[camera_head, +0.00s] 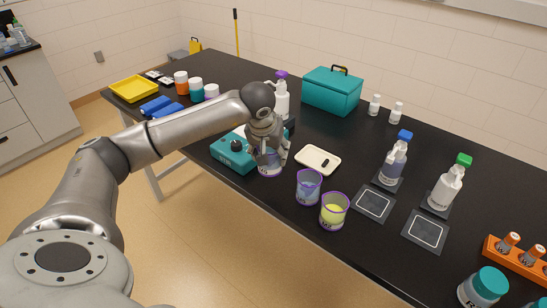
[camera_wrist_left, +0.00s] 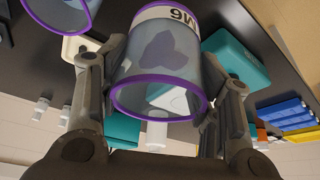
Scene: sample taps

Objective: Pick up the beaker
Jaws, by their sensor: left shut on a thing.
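A clear beaker (camera_head: 269,169) with a purple rim is between the fingers of my left gripper (camera_head: 270,153). In the left wrist view the same beaker (camera_wrist_left: 160,60) has a white label band and a bluish patch, and the fingers (camera_wrist_left: 157,95) press on both its sides. I cannot tell whether its base touches the table. A second purple-rimmed beaker (camera_head: 308,190) with bluish contents and a third with yellow contents (camera_head: 333,213) stand to its right. My right gripper is not in view.
A teal device (camera_head: 233,158) stands close at the left of the held beaker. Pump bottles (camera_head: 392,165), dark mats (camera_head: 373,203) and an orange tube rack (camera_head: 515,260) are farther right.

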